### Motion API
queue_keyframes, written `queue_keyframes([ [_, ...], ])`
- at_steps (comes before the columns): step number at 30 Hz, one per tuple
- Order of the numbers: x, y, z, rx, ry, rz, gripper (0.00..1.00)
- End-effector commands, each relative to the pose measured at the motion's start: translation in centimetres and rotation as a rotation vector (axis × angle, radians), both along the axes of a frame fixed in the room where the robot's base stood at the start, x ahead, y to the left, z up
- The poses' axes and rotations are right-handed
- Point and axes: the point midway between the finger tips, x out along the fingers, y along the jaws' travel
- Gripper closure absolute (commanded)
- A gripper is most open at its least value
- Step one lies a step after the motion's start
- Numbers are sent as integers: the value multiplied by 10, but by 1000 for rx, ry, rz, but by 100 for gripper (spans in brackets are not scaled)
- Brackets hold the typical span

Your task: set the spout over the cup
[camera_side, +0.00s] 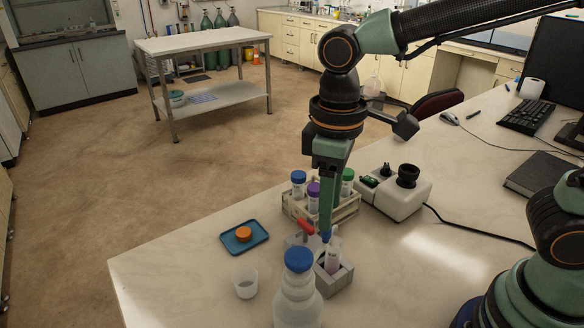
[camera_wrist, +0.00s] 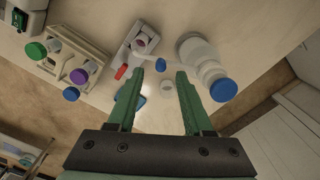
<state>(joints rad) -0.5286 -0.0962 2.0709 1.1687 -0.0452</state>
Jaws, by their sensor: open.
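A small translucent cup (camera_side: 245,284) stands on the bench at the front left; it also shows in the wrist view (camera_wrist: 167,86), beyond and between my fingertips. A white bottle with a blue cap (camera_side: 298,261) stands at the front edge, right of the cup. In the wrist view, a thin pale curved piece that looks like the spout (camera_wrist: 149,62), with a small blue part (camera_wrist: 161,63), lies between the grey block and the bottle. Its attachment is unclear. My gripper (camera_side: 327,229) points down near it. Its fingers are open (camera_wrist: 160,74) and hold nothing.
A grey block (camera_side: 336,279) holds a tube, with a red-tipped part (camera_side: 305,226) beside it. Behind stands a rack of capped tubes (camera_side: 348,207). A blue tray with an orange cap (camera_side: 243,234) lies at left. A white instrument (camera_side: 398,194) stands at right.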

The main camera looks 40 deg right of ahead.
Motion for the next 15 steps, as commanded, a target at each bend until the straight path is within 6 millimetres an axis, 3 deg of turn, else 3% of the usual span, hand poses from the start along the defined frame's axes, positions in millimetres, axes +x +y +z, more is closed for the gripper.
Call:
queue_keyframes([
  [6, -1, 0, -32, -1, 2, 0, 49],
  [15, -1, 0, -43, 0, 0, 0, 49],
])
